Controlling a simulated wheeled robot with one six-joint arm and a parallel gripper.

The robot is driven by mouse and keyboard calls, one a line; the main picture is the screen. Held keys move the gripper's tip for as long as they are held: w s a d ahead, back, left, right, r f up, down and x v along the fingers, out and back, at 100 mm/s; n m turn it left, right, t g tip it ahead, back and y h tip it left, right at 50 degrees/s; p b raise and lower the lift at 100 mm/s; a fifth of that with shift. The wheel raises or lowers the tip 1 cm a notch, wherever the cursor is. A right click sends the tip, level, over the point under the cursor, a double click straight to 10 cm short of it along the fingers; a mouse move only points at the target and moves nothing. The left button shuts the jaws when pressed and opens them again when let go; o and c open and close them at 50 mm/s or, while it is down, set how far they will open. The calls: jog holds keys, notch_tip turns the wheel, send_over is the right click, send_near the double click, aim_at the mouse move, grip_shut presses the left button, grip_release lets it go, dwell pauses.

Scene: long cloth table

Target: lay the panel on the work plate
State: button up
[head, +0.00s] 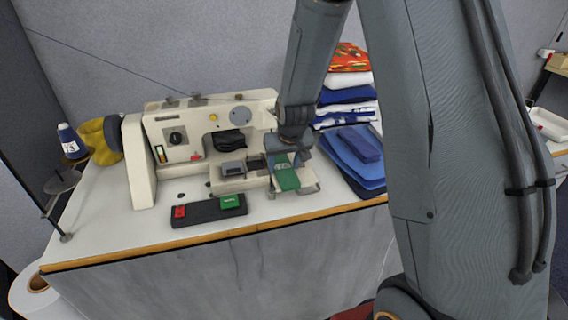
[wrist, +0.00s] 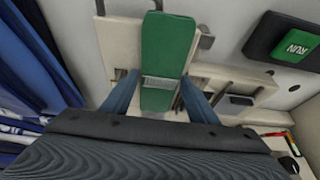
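The green panel (head: 287,178), with a grey band across it, lies flat on the cream work plate (head: 306,186) at the right of the sewing machine. In the wrist view the panel (wrist: 166,45) runs lengthwise between my fingers. My gripper (head: 289,160) points down over the panel. In the wrist view its two blue-grey fingers (wrist: 159,76) stand on either side of the panel, with narrow gaps visible, so it looks open.
The cream sewing machine (head: 188,122) stands just left of the plate. A black switch box (head: 200,211) with red and green buttons lies in front. Folded blue cloth (head: 345,165) and a stack of folded clothes (head: 347,95) are at the right. A thread spool (head: 70,140) stands far left.

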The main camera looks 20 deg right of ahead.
jog(key=shift+o, duration=1.3)
jog(key=shift+r, duration=0.4)
jog(key=b+v, duration=0.2)
jog(key=v, duration=0.9)
jog(key=s+f+g, duration=0.1)
jog(key=s+f, duration=0.1)
jog(key=s, duration=0.8)
jog(key=s+f+g, duration=0.2)
jog(key=s+f, duration=0.1)
jog(key=s, duration=0.8)
jog(key=shift+g, duration=0.3)
